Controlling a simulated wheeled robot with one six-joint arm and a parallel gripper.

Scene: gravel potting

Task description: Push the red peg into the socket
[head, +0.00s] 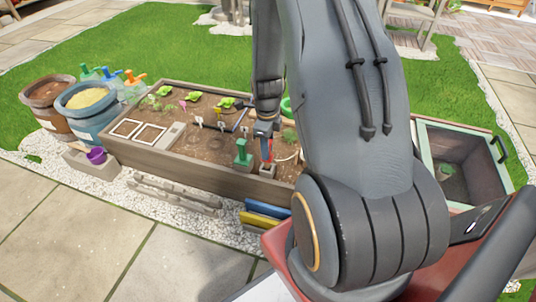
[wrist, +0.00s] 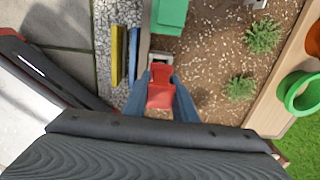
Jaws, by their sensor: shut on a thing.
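The red peg (wrist: 160,94) is held between the blue fingers of my gripper (wrist: 160,100) in the wrist view. In the head view the red peg (head: 269,152) points down from my gripper (head: 266,133), inside the wooden planter. A pale grey block that looks like the socket (wrist: 160,57) shows just past the peg's far end. It also shows below the peg in the head view (head: 267,171). I cannot tell whether the peg's tip is in the opening or just above it. My gripper is shut on the peg.
The planter's front wall (head: 190,171) is near. Small plants (wrist: 263,36) grow in the soil. Yellow and blue bars (head: 263,217) lie outside the wall.

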